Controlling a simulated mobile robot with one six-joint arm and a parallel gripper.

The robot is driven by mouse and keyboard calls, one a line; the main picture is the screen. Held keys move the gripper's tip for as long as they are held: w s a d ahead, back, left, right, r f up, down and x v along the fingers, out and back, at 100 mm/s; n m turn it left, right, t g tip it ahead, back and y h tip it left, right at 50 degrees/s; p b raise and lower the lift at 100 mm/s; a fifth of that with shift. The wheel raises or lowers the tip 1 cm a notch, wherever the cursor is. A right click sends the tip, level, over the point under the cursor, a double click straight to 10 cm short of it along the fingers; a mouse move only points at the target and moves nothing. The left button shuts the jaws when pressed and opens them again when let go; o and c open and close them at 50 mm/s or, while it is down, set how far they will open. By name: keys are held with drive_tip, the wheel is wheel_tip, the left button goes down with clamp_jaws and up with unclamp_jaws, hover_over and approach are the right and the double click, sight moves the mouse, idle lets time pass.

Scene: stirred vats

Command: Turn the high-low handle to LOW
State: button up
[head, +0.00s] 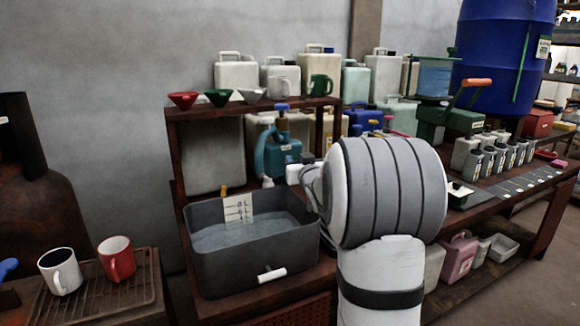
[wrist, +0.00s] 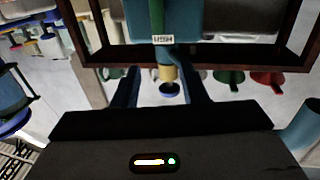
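In the wrist view, which looks upside down, a green stem (wrist: 159,22) ends in a tan collar and a blue knob (wrist: 169,88). A small white label (wrist: 163,39) beside it seems to read HIGH. My gripper (wrist: 160,72) is open, its two dark fingers on either side of the collar and knob in the picture, with gaps on both sides. I cannot tell the depth between them. In the head view, a teal jug (head: 272,160) with a blue-topped stem (head: 282,124) stands behind the basin. My gripper is mostly hidden behind my arm there.
A grey water basin (head: 235,268) stands before the jug. The shelf (head: 225,108) behind holds a red funnel (head: 183,99), a green funnel (head: 218,97) and several containers. Two mugs stand on a rack (head: 95,300) at left. Bottles and a blue barrel (head: 495,55) crowd the right.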

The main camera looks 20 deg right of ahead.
wheel_tip(320, 180, down, 3)
drive_tip(key=shift+r, duration=0.1)
drive_tip(key=w+d, duration=0.1)
drive_tip(key=w, duration=0.6)
drive_tip(key=shift+w+b, duration=0.25)
drive_tip(key=shift+b, duration=0.05)
drive_tip(key=shift+d, duration=0.1)
